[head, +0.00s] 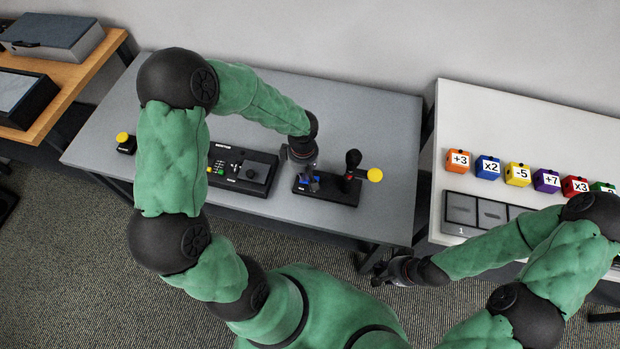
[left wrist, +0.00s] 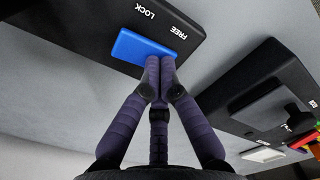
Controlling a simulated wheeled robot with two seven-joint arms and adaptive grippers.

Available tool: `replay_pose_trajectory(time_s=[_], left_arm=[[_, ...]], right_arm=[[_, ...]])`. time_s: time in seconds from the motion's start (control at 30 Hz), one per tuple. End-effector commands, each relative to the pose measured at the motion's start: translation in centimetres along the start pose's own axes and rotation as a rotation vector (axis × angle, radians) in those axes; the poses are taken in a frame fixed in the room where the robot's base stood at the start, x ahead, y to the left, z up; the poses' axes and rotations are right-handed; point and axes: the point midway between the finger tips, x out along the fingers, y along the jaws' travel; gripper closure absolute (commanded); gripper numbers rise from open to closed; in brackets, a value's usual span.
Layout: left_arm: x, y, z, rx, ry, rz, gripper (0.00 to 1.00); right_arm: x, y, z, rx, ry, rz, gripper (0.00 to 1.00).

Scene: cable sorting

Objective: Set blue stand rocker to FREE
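In the head view the stand (head: 340,194) is on the grey table, and my wrist partly hides the rocker. My left gripper (left wrist: 161,62) has its fingertips together with nothing visible between them. The tips are at the rocker's FREE end; I cannot tell whether they touch or press it. In the head view my left gripper (head: 304,176) is above the stand's left part. My right gripper (head: 378,276) is away from the stand, over the floor; its fingers are unclear.
The stand carries a black upright lever (head: 352,160) and a yellow knob (head: 375,175). A black control box (head: 240,172) lies left of it on the grey table (head: 388,112). A white table (head: 465,105) with coloured cubes is at right.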

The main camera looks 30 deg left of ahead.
Motion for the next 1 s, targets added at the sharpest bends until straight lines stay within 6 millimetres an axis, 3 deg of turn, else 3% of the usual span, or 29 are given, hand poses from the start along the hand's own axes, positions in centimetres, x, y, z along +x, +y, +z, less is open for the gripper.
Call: replay_pose_trajectory(time_s=[1.0], left_arm=[[-6.8,0.0,0.0,-0.001,0.0,0.001,1.0]], right_arm=[[-3.7,-1.3,0.1,0.0,0.0,0.0,0.6]])
